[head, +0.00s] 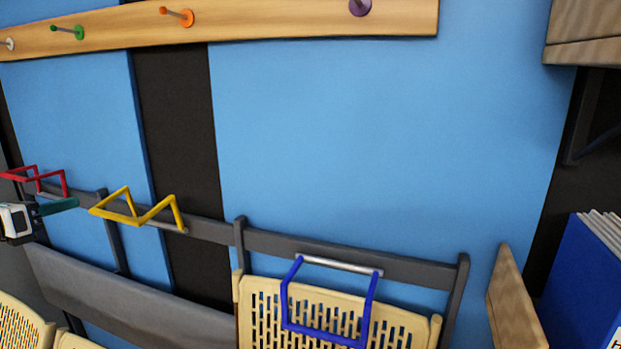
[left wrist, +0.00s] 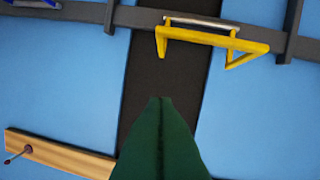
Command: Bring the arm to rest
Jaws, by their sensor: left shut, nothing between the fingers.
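My left gripper (head: 75,203) comes in at the left edge of the head view, with a white body and dark teal fingers. In the left wrist view its green fingers (left wrist: 160,100) are pressed together with nothing between them. The fingertips are in front of the wall, apart from the yellow handle (left wrist: 213,36). My right gripper is in neither view.
A grey rail (head: 210,228) carries red (head: 66,182), yellow (head: 132,218) and blue (head: 288,295) handles; a cream slotted basket (head: 262,300) hangs below the blue one. A wooden peg board (head: 270,22) is above. Blue binder (head: 585,285) at right. The blue wall between is clear.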

